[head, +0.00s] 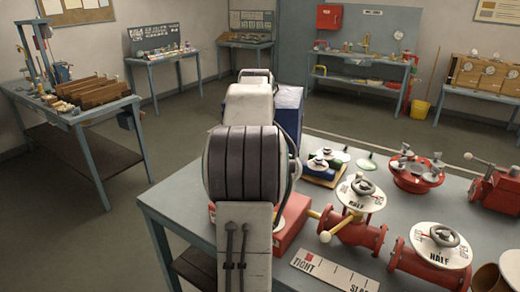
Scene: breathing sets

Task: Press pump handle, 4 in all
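My arm rises in the middle of the head view and hides its own end, so my gripper is not visible. No part is clearly a pump handle. A red block (291,226) stands on the table directly right of my arm, partly hidden by it. A yellow lever with a pale ball knob (325,237) sits near it, beside a red valve. At the far right, a red box-shaped unit (497,188) has a grey lever with a round knob (468,156) pointing left. I cannot tell which one is the pump.
The grey table (180,205) carries red valves with white "HALF" dials (361,194), (441,245), a red flanged fitting (417,172) and a "TIGHT" scale plate (334,270). A blue box (289,107) stands behind my arm. The table's left corner is bare. Other benches line the walls.

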